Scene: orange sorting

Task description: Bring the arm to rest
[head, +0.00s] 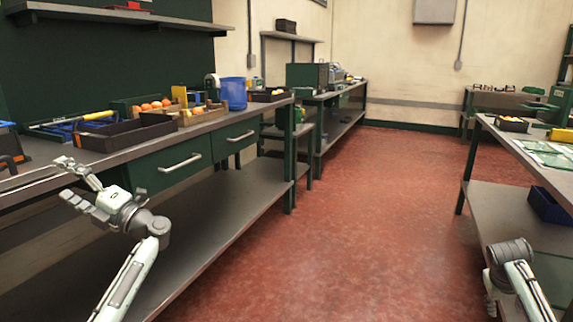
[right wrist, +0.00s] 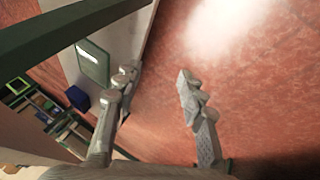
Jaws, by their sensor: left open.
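My left gripper (head: 68,178) is open and empty in the head view. It is raised in front of the left workbench (head: 165,146), with its fingers pointing left towards the bench's front edge. My right arm shows at the lower right corner of the head view, with its gripper out of sight there. In the right wrist view my right gripper (right wrist: 155,78) is open, its two fingers wide apart with nothing between them, above the red floor (right wrist: 230,70).
The left bench holds a black tray (head: 125,136), a wooden crate (head: 190,118) near oranges (head: 153,105), and a blue container (head: 234,93). The red aisle (head: 370,210) between is clear.

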